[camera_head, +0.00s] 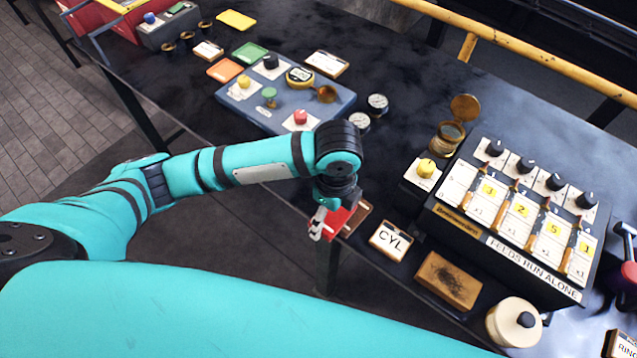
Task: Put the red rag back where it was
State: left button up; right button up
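A red flat piece, seemingly the red rag (338,221), shows at the table's front edge, directly below and beside my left gripper (319,222). The gripper points down and its wrist covers part of the red piece. A silver finger shows at the red piece's left side. I cannot tell whether the fingers are closed on it or whether it rests on the table. A brown strip (356,219) lies against its right side. Flat yellow (235,19), green (250,52) and orange (225,70) pieces lie farther back on the dark table. My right gripper is not in view.
A CYL card (391,241) and a brown block (448,280) lie right of the gripper. The counter box (520,225) and a cream round pot (513,322) stand farther right. A blue-grey panel (245,112) with knobs lies behind the arm.

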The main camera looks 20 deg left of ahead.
pick_arm(q)
jog(key=w+a, duration=0.1)
jog(key=w, duration=0.1)
jog(key=w+a+p, duration=0.1)
jog(key=w+a, duration=0.3)
jog(key=w, duration=0.1)
jog(key=shift+w+a+f+p, duration=0.1)
jog(key=shift+f+p, duration=0.2)
jog(key=shift+f, duration=0.1)
jog(key=shift+w+a+f, duration=0.1)
notch_tip(320, 180, down, 3)
jog(key=shift+p, duration=0.6)
jog(key=shift+f, duration=0.2)
jog(key=o, duration=0.9)
jog(key=shift+f, duration=0.1)
jog(key=shift+c, duration=0.2)
notch_tip(320, 180, up, 12)
jog(key=b, duration=0.2)
